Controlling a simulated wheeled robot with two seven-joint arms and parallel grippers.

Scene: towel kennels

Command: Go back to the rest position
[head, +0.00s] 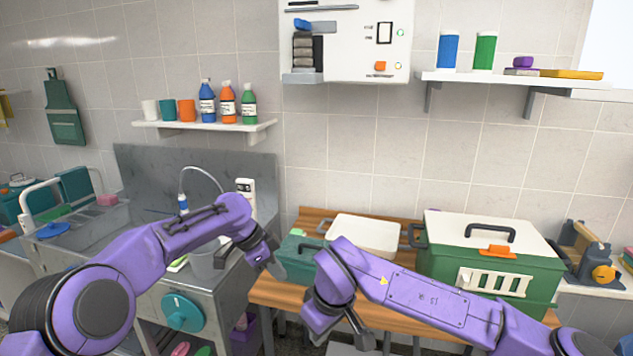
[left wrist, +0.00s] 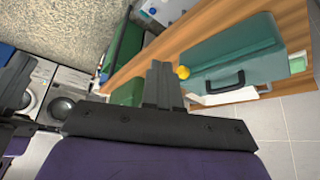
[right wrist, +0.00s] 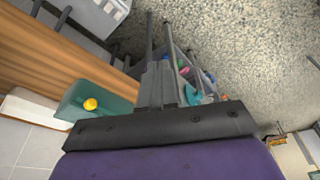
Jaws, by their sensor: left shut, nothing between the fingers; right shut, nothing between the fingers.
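My left gripper (head: 277,270) is shut and empty, held in front of the steel sink unit, at the left end of the wooden bench. In the left wrist view its fingers (left wrist: 163,85) are pressed together. My right gripper (head: 362,338) is low in front of the bench, partly hidden by my own arm in the head view. In the right wrist view its fingers (right wrist: 160,85) are closed with nothing between them. Both forearms are folded inward across the front of the bench.
The wooden bench (head: 276,292) bears a teal box (head: 299,262), a white-topped container (head: 367,236) and a green kennel (head: 546,275) with a white lid. A steel sink (head: 133,211) stands left. Shelves (head: 200,128) hang on the tiled wall, above both arms.

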